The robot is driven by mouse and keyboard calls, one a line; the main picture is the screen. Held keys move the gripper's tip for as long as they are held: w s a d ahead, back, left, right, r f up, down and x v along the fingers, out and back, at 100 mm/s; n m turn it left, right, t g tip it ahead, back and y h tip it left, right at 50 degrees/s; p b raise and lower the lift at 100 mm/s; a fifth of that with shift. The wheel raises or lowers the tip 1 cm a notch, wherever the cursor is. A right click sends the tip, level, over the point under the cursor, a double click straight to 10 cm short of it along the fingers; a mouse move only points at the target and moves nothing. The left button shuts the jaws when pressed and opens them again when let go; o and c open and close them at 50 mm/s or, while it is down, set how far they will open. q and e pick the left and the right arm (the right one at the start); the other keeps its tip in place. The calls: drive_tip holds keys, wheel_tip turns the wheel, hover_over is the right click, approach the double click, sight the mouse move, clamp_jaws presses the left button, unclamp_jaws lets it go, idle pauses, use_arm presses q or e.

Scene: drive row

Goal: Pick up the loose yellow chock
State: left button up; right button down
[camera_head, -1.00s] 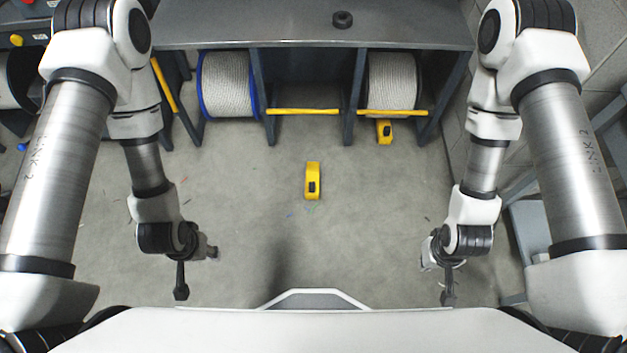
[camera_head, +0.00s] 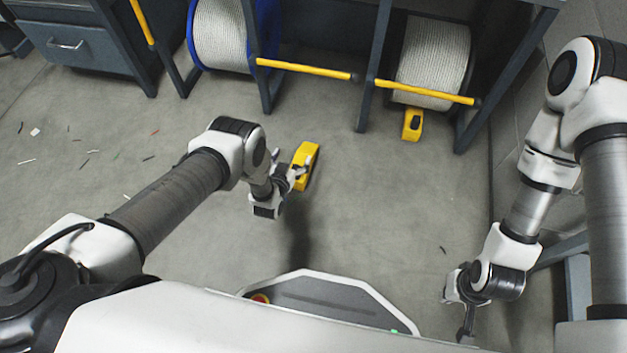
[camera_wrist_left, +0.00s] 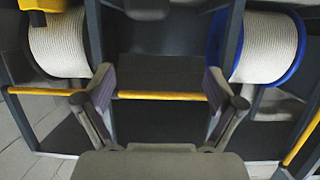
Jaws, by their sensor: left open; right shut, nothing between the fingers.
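The loose yellow chock (camera_head: 309,160) lies on the grey floor in front of the rack, right beside my left gripper (camera_head: 289,170). The gripper partly covers its near left side. The gripper is open; whether it touches the chock cannot be told. A second yellow chock (camera_head: 412,125) sits against the right rope drum (camera_head: 432,60). My right gripper (camera_head: 466,325) hangs shut and empty at lower right.
The dark rack holds a blue-flanged rope drum (camera_head: 222,35) at left. Yellow bars (camera_head: 305,69) cross its bays. A drawer cabinet (camera_head: 75,60) stands at far left, a block wall at right. The floor left of the chock is open apart from small scraps.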

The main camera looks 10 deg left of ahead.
use_arm(q)
drive_tip(key=b, duration=0.2)
approach(303, 158)
drive_tip(key=shift+s+a+f+g, duration=0.3)
drive_tip(key=shift+s+a+g, duration=0.1)
drive_tip(key=shift+s, duration=0.2)
drive_tip(key=shift+w+d+f, duration=0.1)
drive_tip(key=shift+w+f, duration=0.1)
drive_tip(key=shift+f, duration=0.05)
drive_tip(key=b+x, duration=0.1)
drive_tip(key=x, duration=0.1)
drive_tip(key=b+x, duration=0.3)
drive_tip(key=x, duration=0.1)
drive_tip(key=shift+w+d+b, duration=0.2)
drive_tip(key=shift+d+b, duration=0.1)
drive_tip(key=shift+w, duration=0.25)
drive_tip(key=shift+r, duration=0.2)
use_arm(e)
wheel_tip(303, 158, down, 9)
drive_tip(key=shift+a+r, duration=0.15)
use_arm(q)
drive_tip(key=c, duration=1.6)
drive_tip(key=shift+r, duration=0.15)
use_arm(e)
drive_tip(key=shift+s, duration=0.1)
